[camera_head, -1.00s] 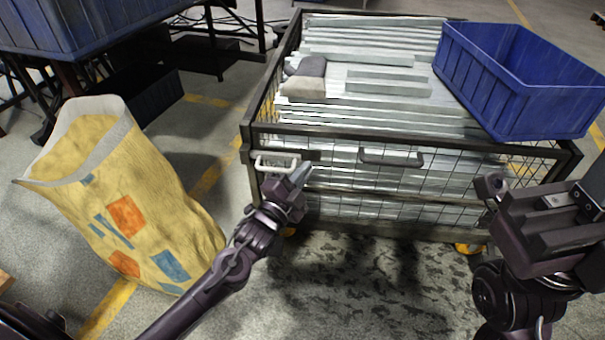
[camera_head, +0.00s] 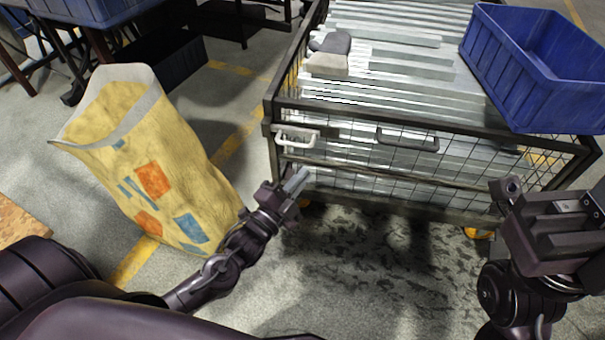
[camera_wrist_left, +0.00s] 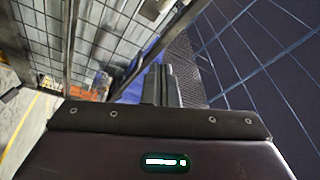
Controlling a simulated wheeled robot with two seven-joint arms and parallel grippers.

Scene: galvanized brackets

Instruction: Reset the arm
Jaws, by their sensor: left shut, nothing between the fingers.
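My left gripper (camera_head: 297,182) is shut and empty. It is in front of the wire-mesh cart (camera_head: 400,204), below the cart's white handle (camera_head: 297,137), and seems apart from it. In the left wrist view its closed fingers (camera_wrist_left: 161,86) show with nothing between them. My left arm reaches in from the lower left, with its thick upper links low in the head view. My right gripper (camera_head: 550,225) is at the right edge, in front of the cart's right end; its fingertips are not clear.
The cart carries stacked galvanized brackets (camera_head: 410,70), a grey and beige bundle (camera_head: 329,55) and a blue crate (camera_head: 545,85). A yellow sack (camera_head: 165,165) stands left of my left arm. A wooden piece (camera_head: 22,222) lies at the left edge. Floor before the cart is clear.

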